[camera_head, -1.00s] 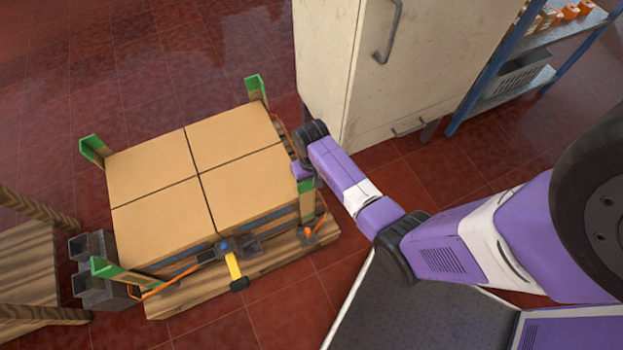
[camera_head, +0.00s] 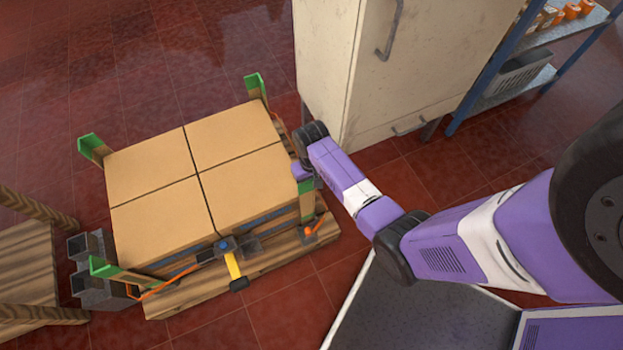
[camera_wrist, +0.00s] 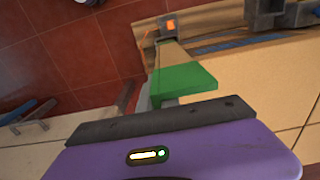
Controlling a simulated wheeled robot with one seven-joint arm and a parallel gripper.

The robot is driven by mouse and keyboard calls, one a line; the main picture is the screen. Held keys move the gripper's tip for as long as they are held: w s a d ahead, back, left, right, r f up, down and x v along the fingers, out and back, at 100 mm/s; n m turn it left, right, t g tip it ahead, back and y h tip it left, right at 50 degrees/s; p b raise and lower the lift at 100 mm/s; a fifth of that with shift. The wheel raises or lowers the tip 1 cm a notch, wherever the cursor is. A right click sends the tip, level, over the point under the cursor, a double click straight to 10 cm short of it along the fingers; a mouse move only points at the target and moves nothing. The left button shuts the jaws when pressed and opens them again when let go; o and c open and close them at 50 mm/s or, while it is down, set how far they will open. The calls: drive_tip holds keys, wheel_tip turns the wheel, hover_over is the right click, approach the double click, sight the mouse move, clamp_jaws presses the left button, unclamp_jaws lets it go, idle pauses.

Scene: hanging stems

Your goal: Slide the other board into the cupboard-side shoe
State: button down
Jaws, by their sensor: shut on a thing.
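The corner board (camera_head: 307,204) with a green top stands upright at the cartons' near right corner, on the cupboard side. My gripper (camera_head: 303,176) is at its green top and shut on it; in the wrist view the green top (camera_wrist: 185,82) shows just beyond my gripper's edge. The cupboard-side shoe (camera_head: 318,234), a grey metal piece with an orange lever, is at the board's foot on the pallet. The shoe also shows in the wrist view (camera_wrist: 173,30). I cannot tell whether the board's lower end is seated in it.
Four cartons (camera_head: 160,165) sit on a wooden pallet (camera_head: 190,299), with green-topped boards at the other corners. A strap with a yellow-handled tool (camera_head: 233,264) runs along the near side. The cream cupboard (camera_head: 340,60) stands close behind my gripper.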

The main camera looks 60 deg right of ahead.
drive_tip(key=c, duration=1.5)
unclamp_jaws()
drive_tip(key=shift+r+p, duration=0.9)
drive_tip(key=shift+r, duration=3)
